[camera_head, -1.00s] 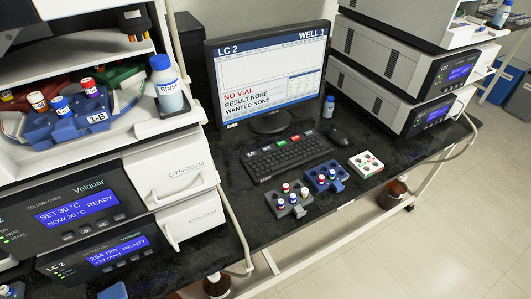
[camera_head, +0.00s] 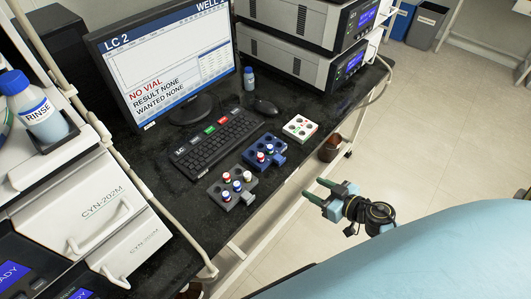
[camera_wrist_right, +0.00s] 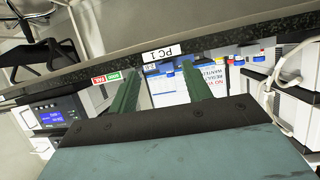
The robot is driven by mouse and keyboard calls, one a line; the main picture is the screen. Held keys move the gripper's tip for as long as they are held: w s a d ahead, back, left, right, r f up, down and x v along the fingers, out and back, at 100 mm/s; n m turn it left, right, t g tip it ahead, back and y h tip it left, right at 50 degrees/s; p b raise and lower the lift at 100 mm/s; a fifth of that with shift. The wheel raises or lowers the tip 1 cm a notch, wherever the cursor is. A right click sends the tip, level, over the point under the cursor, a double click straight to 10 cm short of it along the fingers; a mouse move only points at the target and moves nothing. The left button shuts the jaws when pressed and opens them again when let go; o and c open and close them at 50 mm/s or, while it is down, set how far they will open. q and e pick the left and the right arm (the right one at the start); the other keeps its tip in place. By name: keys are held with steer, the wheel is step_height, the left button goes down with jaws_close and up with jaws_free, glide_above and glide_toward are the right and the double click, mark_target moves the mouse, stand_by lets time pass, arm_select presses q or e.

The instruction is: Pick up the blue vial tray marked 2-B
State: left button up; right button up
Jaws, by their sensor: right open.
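A blue vial tray (camera_head: 275,160) sits on the black bench in front of the keyboard, between a grey tray (camera_head: 245,196) and a white tray (camera_head: 300,127). It holds a few capped vials, and its marking is too small to read in the head view. My right gripper (camera_head: 316,190) has green fingers and is open and empty. It is beyond the front edge of the bench, to the lower right of the blue tray and apart from it. In the right wrist view, the green fingers (camera_wrist_right: 160,92) are spread and point towards the bench edge. My left gripper is not in view.
A keyboard (camera_head: 215,142), mouse (camera_head: 265,107) and monitor (camera_head: 165,65) stand behind the trays. A rinse bottle (camera_head: 40,110) and grey drawers (camera_head: 90,205) are at the left. Open floor lies to the right.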

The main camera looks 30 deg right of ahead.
step_height(320, 180, up, 5)
steer(key=n+y, duration=0.1)
steer(key=b, duration=0.3)
glide_toward(283, 161)
steer(key=x, duration=0.4)
steer(key=shift+w+a+f, duration=0.1)
steer(key=shift+w+a, duration=0.05)
steer(key=shift+w, duration=0.1)
steer(key=b+x, duration=0.2)
steer(key=x, duration=0.2)
steer(key=shift+w+f, duration=0.15)
steer(key=shift+w, duration=0.1)
steer(key=shift+g, duration=0.3)
steer(key=c, duration=0.9)
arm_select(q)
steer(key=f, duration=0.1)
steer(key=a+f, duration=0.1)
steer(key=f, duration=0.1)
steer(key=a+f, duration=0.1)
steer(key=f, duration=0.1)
arm_select(e)
steer(key=shift+w, duration=0.1)
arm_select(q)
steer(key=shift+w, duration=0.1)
